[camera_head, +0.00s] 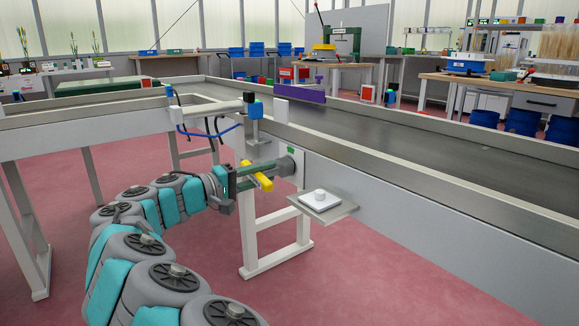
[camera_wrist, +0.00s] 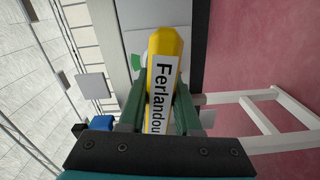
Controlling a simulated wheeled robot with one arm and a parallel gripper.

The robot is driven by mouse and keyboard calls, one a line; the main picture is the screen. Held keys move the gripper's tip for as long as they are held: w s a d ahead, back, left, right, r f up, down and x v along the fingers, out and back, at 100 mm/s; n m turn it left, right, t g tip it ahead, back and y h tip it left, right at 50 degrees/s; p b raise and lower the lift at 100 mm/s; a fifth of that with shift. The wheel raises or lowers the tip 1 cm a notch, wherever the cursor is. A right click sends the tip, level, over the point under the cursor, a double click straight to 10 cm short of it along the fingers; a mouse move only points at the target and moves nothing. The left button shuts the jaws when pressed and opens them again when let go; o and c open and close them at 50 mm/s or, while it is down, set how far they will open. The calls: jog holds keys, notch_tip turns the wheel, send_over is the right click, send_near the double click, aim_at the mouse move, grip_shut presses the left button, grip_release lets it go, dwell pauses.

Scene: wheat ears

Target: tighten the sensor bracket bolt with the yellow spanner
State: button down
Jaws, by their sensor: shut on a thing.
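The yellow spanner (camera_head: 257,176) is held crosswise between the green fingers of my gripper (camera_head: 256,174), beside the conveyor's side wall. In the wrist view the spanner (camera_wrist: 165,52), its handle lettered "Ferlandou", lies between both fingers of my gripper (camera_wrist: 158,108). A round grey fitting (camera_head: 291,165) on a pale plate with a green mark is just beyond the fingertips. I cannot tell whether it is the bolt, or whether the spanner touches it. A grey sensor bracket (camera_head: 253,131) with a blue and black sensor (camera_head: 252,105) stands above my gripper.
The conveyor (camera_head: 400,135) runs along the right, with its frame leg (camera_head: 262,235) below my gripper. A small shelf (camera_head: 335,208) with a white pad and knob (camera_head: 319,197) juts out to the right. A blue cable (camera_head: 208,133) hangs near the bracket. Red floor is open in front.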

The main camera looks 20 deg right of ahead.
aim_at(251, 176)
jog(key=shift+a, duration=0.1)
jog(key=shift+v, duration=1.6)
jog(key=n+p, duration=0.4)
jog(key=p, duration=0.3)
jog(key=shift+r+p, duration=0.1)
jog(key=shift+p, duration=0.3)
jog(key=n+p, duration=0.4)
jog(key=p, duration=0.3)
jog(key=shift+p, duration=0.3)
